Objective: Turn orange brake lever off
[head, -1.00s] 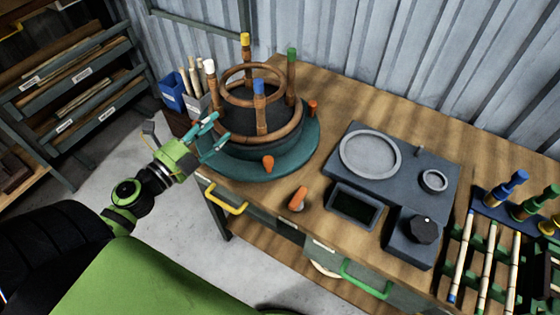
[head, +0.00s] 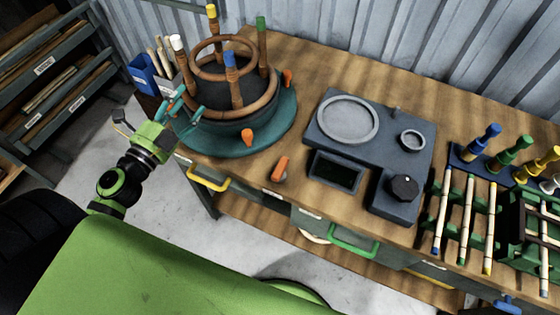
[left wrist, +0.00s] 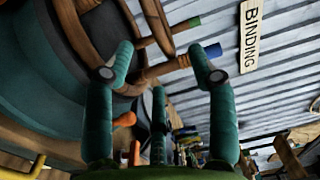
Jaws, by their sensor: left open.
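The orange brake lever (head: 280,168) sits on a small grey base near the bench's front edge, slanting up to the right. My left gripper (head: 183,117) has teal fingers and is open and empty, at the left side of the round turntable, away from the lever. The left wrist view shows its spread fingers (left wrist: 165,62) with nothing held between them. Orange pieces show beyond the fingers there, one of them (left wrist: 124,119) near the left finger; I cannot tell which is the lever. My right gripper is not in view.
The teal turntable (head: 268,134) carries a rattan frame with coloured-top posts and orange knobs (head: 248,137). A grey control panel (head: 320,120) stands right of the lever, with sticks in a rack (head: 455,215) farther right. Yellow (head: 208,182) and green (head: 352,243) drawer handles stick out in front.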

